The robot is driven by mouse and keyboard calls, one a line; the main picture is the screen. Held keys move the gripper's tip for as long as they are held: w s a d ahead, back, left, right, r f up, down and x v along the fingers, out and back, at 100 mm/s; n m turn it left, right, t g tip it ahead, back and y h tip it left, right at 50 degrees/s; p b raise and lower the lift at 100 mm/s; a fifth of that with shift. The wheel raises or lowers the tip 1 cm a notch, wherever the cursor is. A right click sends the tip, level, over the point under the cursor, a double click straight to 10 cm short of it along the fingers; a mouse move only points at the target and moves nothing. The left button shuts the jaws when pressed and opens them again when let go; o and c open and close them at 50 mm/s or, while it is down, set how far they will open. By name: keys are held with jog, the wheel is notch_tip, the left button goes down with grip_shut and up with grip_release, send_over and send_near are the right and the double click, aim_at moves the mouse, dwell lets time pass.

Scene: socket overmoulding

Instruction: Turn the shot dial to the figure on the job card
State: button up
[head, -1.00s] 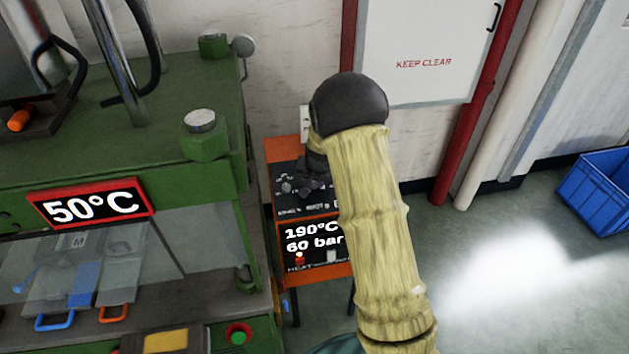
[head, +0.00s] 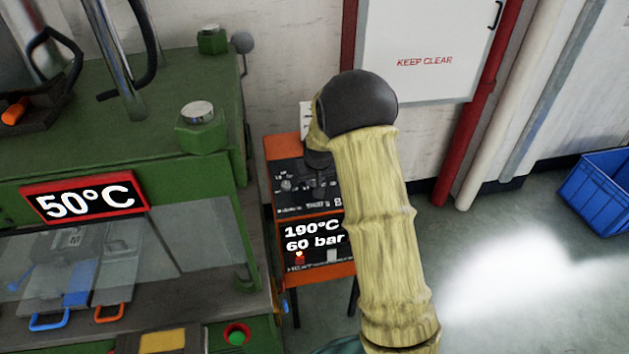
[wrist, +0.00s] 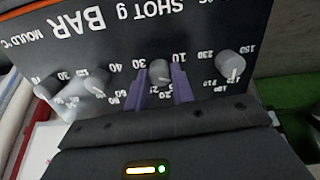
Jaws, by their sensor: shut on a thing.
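The shot dial (wrist: 160,71) is a grey knob on the dark panel under "SHOT g", upside down in the wrist view. Figures from 10 to 30 ring it. My gripper (wrist: 163,84) has its two purple fingers on either side of the dial and is shut on it. The pointer is largely hidden between the fingers, so I cannot tell its setting. In the head view my arm covers much of the panel (head: 287,200) and the fingers. A white card (head: 306,115) shows partly behind my arm; its writing is unreadable.
Neighbouring knobs stand close on both sides: one (wrist: 230,65) on the right, the bar knob (wrist: 96,80) and another (wrist: 46,88) on the left. The orange control unit's screen (head: 314,238) reads 190°C and 60 bar. The green press (head: 120,165) stands left of it.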

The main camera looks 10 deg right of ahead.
jog(key=shift+n+b, duration=0.3)
jog(key=shift+n, duration=0.9)
jog(key=o, duration=1)
jog(key=b+v, duration=0.1)
jog(key=v, duration=1.6)
jog(key=shift+s, duration=0.2)
jog(key=shift+a+r, duration=0.1)
jog(key=shift+r, duration=0.05)
